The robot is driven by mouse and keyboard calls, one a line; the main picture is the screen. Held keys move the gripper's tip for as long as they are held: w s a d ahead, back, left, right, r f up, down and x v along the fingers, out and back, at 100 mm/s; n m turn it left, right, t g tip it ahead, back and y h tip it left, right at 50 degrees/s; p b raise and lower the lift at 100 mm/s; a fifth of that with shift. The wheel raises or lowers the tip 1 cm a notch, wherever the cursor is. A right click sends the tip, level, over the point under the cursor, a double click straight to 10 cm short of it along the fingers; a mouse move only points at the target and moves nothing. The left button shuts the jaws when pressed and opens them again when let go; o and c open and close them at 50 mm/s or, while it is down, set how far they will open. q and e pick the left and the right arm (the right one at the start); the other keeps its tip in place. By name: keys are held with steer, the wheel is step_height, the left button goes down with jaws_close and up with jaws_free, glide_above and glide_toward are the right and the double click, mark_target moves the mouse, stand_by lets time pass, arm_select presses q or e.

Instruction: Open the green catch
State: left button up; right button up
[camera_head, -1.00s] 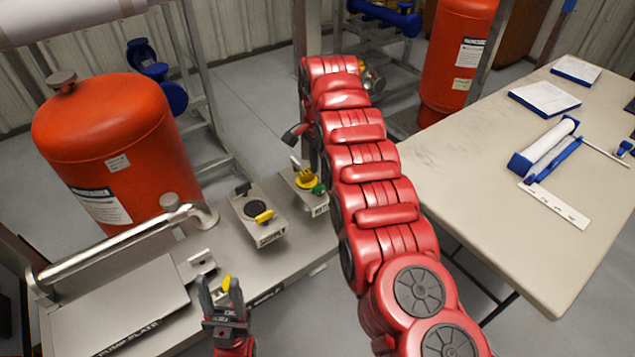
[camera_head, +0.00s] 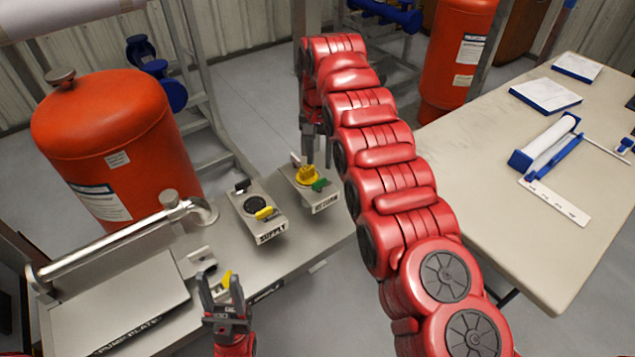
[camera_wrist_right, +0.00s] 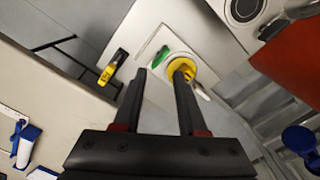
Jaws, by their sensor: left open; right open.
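The small green catch (camera_head: 321,184) sits at the right side of the round yellow piece (camera_head: 308,175) on the RETURN block (camera_head: 325,205). In the right wrist view the green catch (camera_wrist_right: 160,56) is a slim green bar just past the fingertips, and the yellow piece (camera_wrist_right: 183,70) lies partly behind one finger. My right gripper (camera_head: 317,158) points down over the RETURN block. It also shows in the wrist view (camera_wrist_right: 160,76), open, with nothing seen gripped. I cannot tell whether a finger touches the yellow piece. My left gripper (camera_head: 220,284) is open and empty at the skid's front.
The SUPPLY block (camera_head: 262,222) with its yellow handle (camera_head: 264,213) stands left of the RETURN block. A steel pipe (camera_head: 110,242) and an orange tank (camera_head: 105,150) are further left. A table (camera_head: 465,140) with papers and blue tools stands right, beyond my right arm.

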steer(key=shift+r, duration=0.1)
steer(key=n, duration=0.2)
steer(key=shift+d+r+n+p, duration=0.1)
steer(key=shift+r+n+p, duration=0.15)
steer(key=shift+n+p, duration=0.1)
steer(key=n, duration=0.1)
steer(key=n+p, duration=0.1)
steer(key=n, duration=0.1)
steer(key=shift+r, duration=0.25)
steer(key=shift+n, duration=0.45)
steer(key=shift+f, duration=0.1)
steer(key=n+p, duration=0.1)
steer(key=n, duration=0.1)
steer(key=n+p, duration=0.2)
steer(key=shift+r, duration=0.35)
